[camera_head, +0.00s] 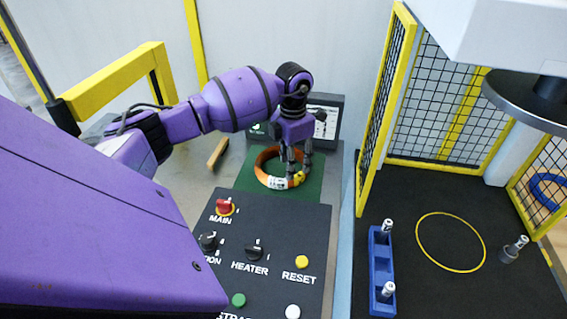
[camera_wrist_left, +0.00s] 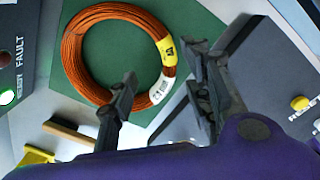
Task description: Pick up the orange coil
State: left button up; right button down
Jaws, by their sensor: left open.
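The orange coil (camera_head: 262,163) lies flat on a green mat (camera_head: 312,186) behind the control panel. It has a yellow label and a white label on its near right side. In the left wrist view the coil (camera_wrist_left: 76,62) shows almost whole on the green mat (camera_wrist_left: 190,20). My left gripper (camera_head: 295,178) points down over the coil's right part. In the left wrist view its fingers (camera_wrist_left: 165,92) are spread apart, with the labelled part of the coil between and beyond them. Whether the fingers touch the coil I cannot tell. My right gripper is not in view.
A dark control panel (camera_head: 270,222) with knobs and buttons stands in front of the mat. A screen box (camera_head: 327,118) is behind it. To the right, a yellow-framed mesh fence (camera_head: 388,95) borders a black surface with a blue rack (camera_head: 381,270).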

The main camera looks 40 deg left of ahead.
pick_arm(q)
jog(key=f, duration=0.5)
jog(key=shift+w+d+p, duration=0.15)
jog(key=shift+d+p, duration=0.25)
grip_shut()
jog(key=shift+w+a+r, duration=0.1)
jog(key=shift+r, duration=0.05)
